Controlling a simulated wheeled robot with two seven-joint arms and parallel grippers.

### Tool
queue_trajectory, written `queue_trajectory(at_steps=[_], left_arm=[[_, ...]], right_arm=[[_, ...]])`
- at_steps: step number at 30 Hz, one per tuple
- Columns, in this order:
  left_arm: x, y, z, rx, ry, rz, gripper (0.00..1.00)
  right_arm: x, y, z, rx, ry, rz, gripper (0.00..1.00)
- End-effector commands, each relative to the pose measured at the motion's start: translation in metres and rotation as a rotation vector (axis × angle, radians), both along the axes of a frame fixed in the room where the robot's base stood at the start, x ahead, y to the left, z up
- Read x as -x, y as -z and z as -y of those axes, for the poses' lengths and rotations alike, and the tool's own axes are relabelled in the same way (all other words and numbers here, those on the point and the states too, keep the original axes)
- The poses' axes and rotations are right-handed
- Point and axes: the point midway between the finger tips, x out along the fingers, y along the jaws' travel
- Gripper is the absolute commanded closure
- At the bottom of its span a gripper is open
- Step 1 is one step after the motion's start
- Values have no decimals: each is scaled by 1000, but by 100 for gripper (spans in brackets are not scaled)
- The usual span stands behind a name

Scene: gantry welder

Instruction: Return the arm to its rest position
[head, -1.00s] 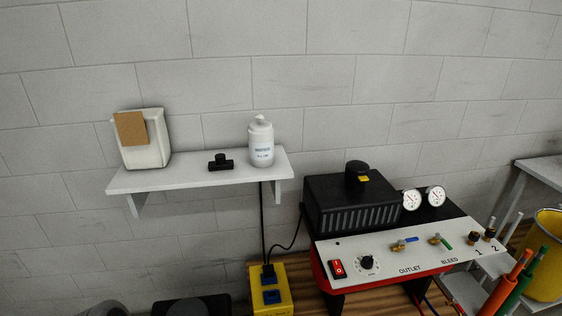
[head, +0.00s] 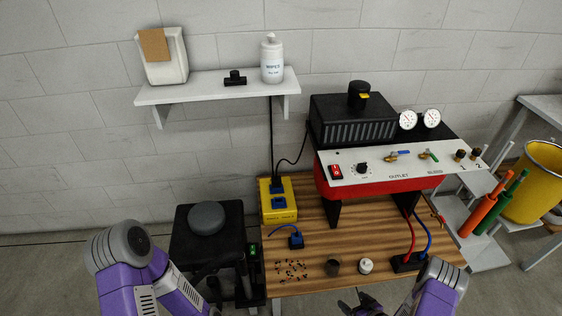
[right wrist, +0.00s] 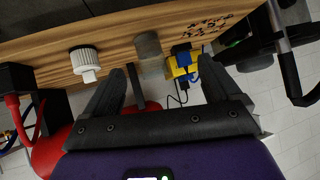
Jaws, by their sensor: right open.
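My right arm (head: 432,290), purple and grey, comes in at the bottom right of the head view. My right gripper (head: 364,303) shows dark at the bottom edge, in front of the wooden table. In the right wrist view the right gripper (right wrist: 160,70) is open, its two black fingers spread with nothing between them touching either. My left arm (head: 140,270) is bent at the lower left of the head view. Its gripper is out of the frame.
The wooden table (head: 330,235) holds a red and white machine (head: 400,170), a yellow box (head: 278,203), a white knobbed piece (head: 366,266), a dark grey cylinder (head: 333,267) and scattered dark bits (head: 291,270). A black stool (head: 190,245) stands left. A yellow bucket (head: 530,185) stands right.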

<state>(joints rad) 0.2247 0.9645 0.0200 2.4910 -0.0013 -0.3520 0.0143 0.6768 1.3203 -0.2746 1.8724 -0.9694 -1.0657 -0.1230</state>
Motion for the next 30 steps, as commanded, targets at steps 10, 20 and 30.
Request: queue_trajectory(at_steps=[10,20,30], left_arm=[[0,-5,0,0,0,0,47],[0,-6,0,0,0,0,47],[0,-6,0,0,0,0,47]], right_arm=[[44,-66,-131,-140,219,-588,9],[125,-114,-193,-179,278,-937,9],[127,-115,-193,-180,279,-944,9]])
